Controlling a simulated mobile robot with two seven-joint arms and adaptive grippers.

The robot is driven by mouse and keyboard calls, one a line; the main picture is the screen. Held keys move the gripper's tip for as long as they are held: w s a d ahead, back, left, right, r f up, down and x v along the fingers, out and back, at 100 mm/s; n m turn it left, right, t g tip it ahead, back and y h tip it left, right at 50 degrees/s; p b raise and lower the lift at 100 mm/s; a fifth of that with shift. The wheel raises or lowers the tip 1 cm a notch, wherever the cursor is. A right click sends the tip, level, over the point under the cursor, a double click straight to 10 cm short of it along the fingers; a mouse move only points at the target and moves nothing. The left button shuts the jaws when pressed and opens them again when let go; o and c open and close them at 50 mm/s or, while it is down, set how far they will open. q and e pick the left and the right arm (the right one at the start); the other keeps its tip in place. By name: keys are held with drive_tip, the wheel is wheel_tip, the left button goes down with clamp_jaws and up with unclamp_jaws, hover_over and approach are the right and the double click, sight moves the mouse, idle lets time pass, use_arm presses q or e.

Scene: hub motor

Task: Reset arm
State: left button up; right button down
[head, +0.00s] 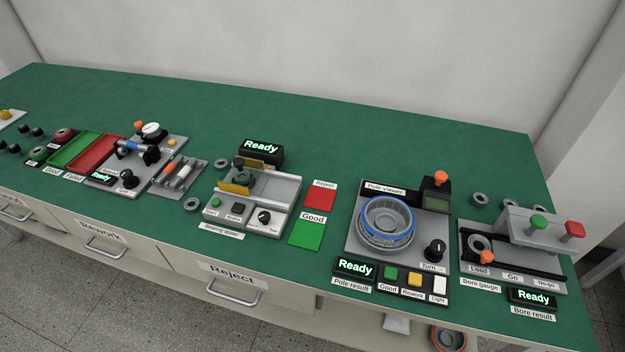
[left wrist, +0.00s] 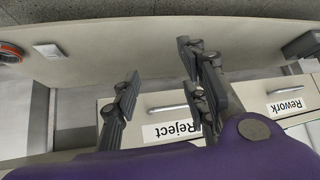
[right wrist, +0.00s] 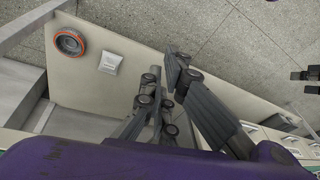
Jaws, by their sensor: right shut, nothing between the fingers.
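Neither of my grippers shows in the head view. In the left wrist view my left gripper (left wrist: 160,68) has its two dark fingers spread apart with nothing between them. It is off the bench, with the drawer fronts and a pale board behind it. In the right wrist view my right gripper (right wrist: 165,76) has its fingers closed together and holds nothing. A pale shelf and the speckled floor lie behind it.
The green bench (head: 300,118) carries a bearing tester (head: 250,205), a pole viewer (head: 395,225) holding a blue-rimmed ring (head: 388,222), and a bore gauge (head: 510,250). Drawers labelled Rework (head: 100,233) and Reject (head: 232,275) face the front. An orange-rimmed part (right wrist: 70,42) lies below. The bench's back is clear.

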drive_tip(key=s+d+n+g+h, duration=0.1)
drive_tip(key=s+d+g+h, duration=0.1)
drive_tip(key=s+d, duration=0.5)
use_arm(q)
drive_tip(key=shift+w+d+r+p, duration=0.15)
drive_tip(key=shift+r+p, duration=0.3)
drive_tip(key=shift+p, duration=0.1)
drive_tip(key=shift+w+d+r+p, duration=0.1)
drive_tip(key=shift+w+r+p, duration=0.05)
drive_tip(key=shift+r+p, duration=0.35)
drive_tip(key=shift+w+d+r+p, duration=0.15)
drive_tip(key=shift+r+p, duration=0.3)
drive_tip(key=shift+p, duration=0.1)
use_arm(e)
drive_tip(key=w+a+f+t, duration=0.2)
drive_tip(key=w+f+t, duration=0.1)
drive_tip(key=w+t, duration=0.1)
drive_tip(key=w+a+f+t+y, duration=0.1)
drive_tip(key=w+a+f+t, duration=0.2)
drive_tip(key=w, duration=0.3)
drive_tip(key=shift+w+t, duration=0.3)
drive_tip(key=shift+t, duration=0.2)
use_arm(q)
drive_tip(key=shift+w+d+r, duration=0.15)
drive_tip(key=shift+w+d, duration=0.15)
drive_tip(key=shift+w, duration=0.15)
drive_tip(key=shift+s+a, duration=0.15)
drive_tip(key=shift+a, duration=0.1)
drive_tip(key=shift+d, duration=0.1)
